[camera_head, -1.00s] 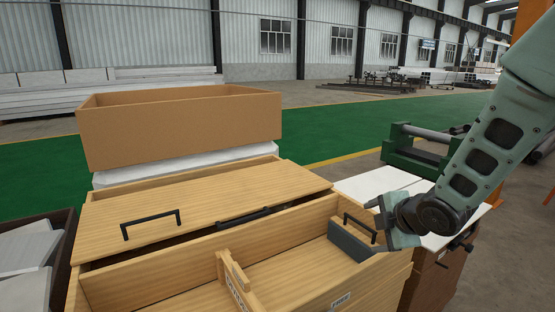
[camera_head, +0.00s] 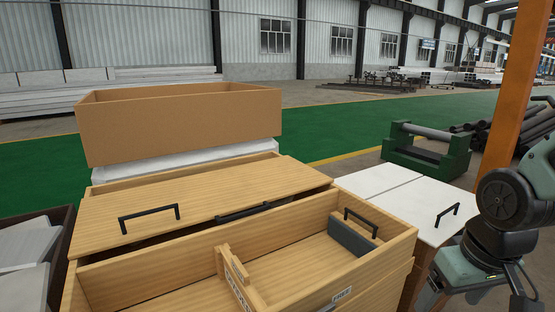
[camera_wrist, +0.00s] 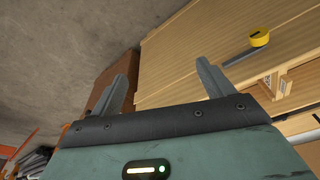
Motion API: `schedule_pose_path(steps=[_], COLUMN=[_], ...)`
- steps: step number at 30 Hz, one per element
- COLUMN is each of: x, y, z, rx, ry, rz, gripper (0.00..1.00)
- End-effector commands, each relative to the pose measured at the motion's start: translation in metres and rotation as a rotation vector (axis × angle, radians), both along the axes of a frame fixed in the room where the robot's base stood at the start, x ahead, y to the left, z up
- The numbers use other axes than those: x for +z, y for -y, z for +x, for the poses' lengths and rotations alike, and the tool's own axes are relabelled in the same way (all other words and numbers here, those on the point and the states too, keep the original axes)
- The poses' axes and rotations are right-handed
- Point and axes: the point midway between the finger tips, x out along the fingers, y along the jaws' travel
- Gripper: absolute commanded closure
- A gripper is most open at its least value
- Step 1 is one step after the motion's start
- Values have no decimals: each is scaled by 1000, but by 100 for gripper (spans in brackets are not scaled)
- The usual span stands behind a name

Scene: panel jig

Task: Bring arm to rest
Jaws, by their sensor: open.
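My arm (camera_head: 497,235) is folded low at the right edge of the head view, beside the white-topped cabinet; the fingers do not show clearly there. In the wrist view my gripper (camera_wrist: 165,88) is open, its two grey fingers apart with nothing between them. Beyond the fingers are the wooden jig's side and the concrete floor (camera_wrist: 70,50). The wooden jig (camera_head: 285,243) stands in the middle of the head view. A grey block (camera_head: 352,238) lies in its right compartment, apart from my arm.
A cardboard box (camera_head: 180,125) stands behind the jig. A dark bin (camera_head: 66,228) with grey pieces is at the left. The white-topped cabinet (camera_head: 400,205) stands right of the jig. A green stand (camera_head: 428,160) and an orange post (camera_head: 510,95) are farther right.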

Motion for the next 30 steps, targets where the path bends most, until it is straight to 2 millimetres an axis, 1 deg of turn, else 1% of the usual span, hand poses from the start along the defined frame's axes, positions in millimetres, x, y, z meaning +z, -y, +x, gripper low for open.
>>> schedule_pose_path(steps=[1,8,12,18,25,26,27,30], x=[-9,-27,-38,-54,-69,-58,-51,-41], y=[-12,-58,-84,-114,-139,-138,-137,-137], z=[-5,-31,-51,-83,-121,-120,-119,-119], rx=[38,192,288,421,560,553,549,548], ry=[-9,-53,-81,-120,-159,-160,-160,-160], rz=[1,1,-4,-17,-40,-39,-39,-39], gripper=[20,20,20,20,20,20,20,20])
